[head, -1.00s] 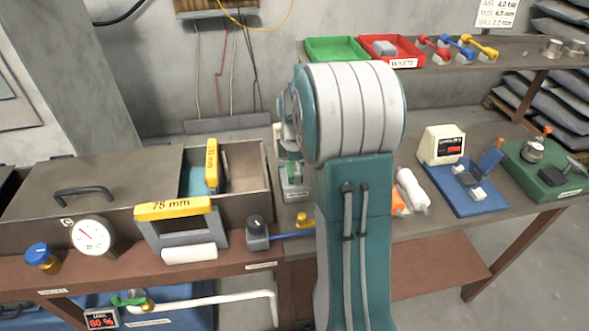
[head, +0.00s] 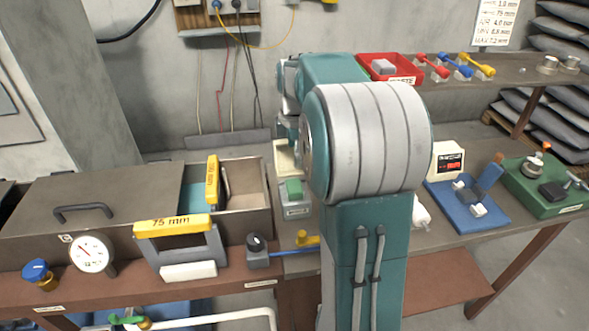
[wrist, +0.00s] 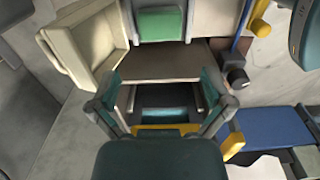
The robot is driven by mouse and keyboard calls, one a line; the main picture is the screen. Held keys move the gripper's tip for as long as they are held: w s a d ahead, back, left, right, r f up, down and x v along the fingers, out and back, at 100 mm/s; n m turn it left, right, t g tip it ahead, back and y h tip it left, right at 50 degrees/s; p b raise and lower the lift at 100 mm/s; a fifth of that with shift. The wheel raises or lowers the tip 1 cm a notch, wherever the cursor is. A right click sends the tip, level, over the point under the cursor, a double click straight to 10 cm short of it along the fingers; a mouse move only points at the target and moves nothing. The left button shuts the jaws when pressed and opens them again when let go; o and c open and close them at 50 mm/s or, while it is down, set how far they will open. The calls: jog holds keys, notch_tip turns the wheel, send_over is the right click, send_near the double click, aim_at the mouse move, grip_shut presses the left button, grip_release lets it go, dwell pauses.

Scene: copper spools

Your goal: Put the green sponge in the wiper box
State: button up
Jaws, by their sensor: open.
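The green sponge (head: 294,188) sits on top of a small grey labelled holder at the bench's back middle, left of my arm. It also shows at the top of the wrist view (wrist: 160,24). A cream open-topped box (head: 283,158), perhaps the wiper box, stands behind it; no readable label confirms this. In the wrist view the cream box (wrist: 72,50) is left of the sponge, tilted in the picture. My gripper (wrist: 160,88) is open, its fingers spread apart with nothing held. The sponge lies beyond the fingertips. In the head view my arm hides much of the gripper.
An open metal drawer box (head: 262,215) with yellow-handled gauges stands left of the sponge. A black-knobbed block (head: 257,250) is in front. A blue fixture (head: 470,198) and green fixture (head: 548,185) are at right. A red tray (head: 390,72) is on the upper shelf.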

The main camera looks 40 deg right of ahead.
jog(key=s+a+r+m+t, duration=0.1)
jog(key=s+a+r+m, duration=0.25)
jog(key=a, duration=0.25)
jog(key=s+a+r+m+t, duration=0.2)
jog(key=s+a+r, duration=0.15)
jog(key=a, duration=0.35)
jog(key=s+a+f+m+t, duration=0.2)
jog(key=s+a+m, duration=0.5)
jog(key=s, duration=0.6)
jog(key=shift+a+f+t, duration=0.3)
jog(key=shift+a+f, duration=0.3)
jog(key=shift+a, duration=0.35)
jog(key=shift+s, duration=0.1)
